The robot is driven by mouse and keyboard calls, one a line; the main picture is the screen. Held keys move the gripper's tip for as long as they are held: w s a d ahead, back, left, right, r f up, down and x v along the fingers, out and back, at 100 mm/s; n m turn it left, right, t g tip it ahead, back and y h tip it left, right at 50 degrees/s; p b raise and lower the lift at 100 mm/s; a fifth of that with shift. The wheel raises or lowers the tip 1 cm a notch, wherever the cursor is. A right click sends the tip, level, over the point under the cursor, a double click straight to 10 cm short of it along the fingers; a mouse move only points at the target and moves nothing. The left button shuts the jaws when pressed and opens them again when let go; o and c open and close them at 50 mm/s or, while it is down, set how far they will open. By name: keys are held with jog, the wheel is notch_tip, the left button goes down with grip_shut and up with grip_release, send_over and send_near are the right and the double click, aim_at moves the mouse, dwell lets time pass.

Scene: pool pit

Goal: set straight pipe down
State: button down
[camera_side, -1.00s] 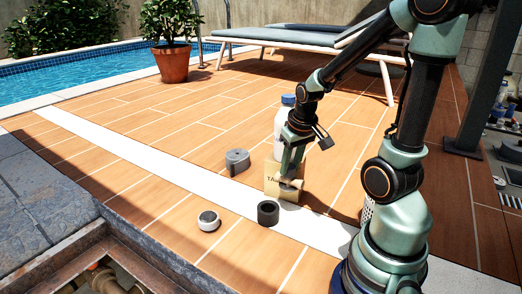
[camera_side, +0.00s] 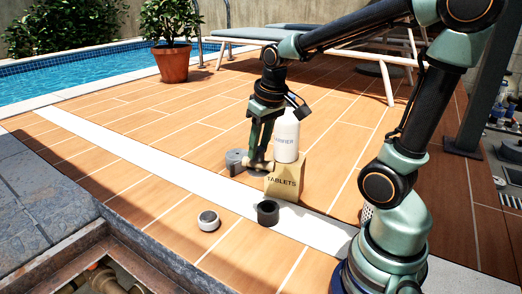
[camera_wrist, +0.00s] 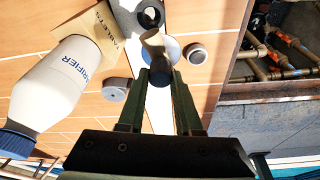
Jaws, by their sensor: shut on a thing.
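My gripper (camera_side: 257,160) is shut on a short tan pipe (camera_side: 262,165), held above the tile deck just left of the TABLETS box (camera_side: 286,180). In the wrist view the pipe (camera_wrist: 155,42) sticks out beyond the fingertips (camera_wrist: 160,85), with a dark end between them. The fingers hide part of it. The pipe looks clear of the floor.
A white bottle (camera_side: 285,138) stands at the box; whether on or behind it is unclear. An open pit (camera_side: 105,265) is front left. Tiles left are clear.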

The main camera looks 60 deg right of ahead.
jog(key=w+a+n, duration=0.2)
jog(key=w+a, duration=0.2)
jog(key=a, duration=0.1)
jog(key=w+d+r, duration=0.1)
jog(key=w+d, duration=0.1)
jog(key=w, duration=1)
jog(key=w+d+r, duration=0.2)
jog(key=w, duration=1.1)
jog(key=shift+m, duration=0.4)
jog(key=f, duration=1.9)
jog(key=shift+s+d+f, duration=0.15)
jog(key=shift+s+f, duration=0.1)
jog(key=shift+f, duration=0.1)
jog(key=shift+f, duration=0.1)
jog(key=c, duration=0.6)
grip_release()
jog(key=shift+f, duration=0.1)
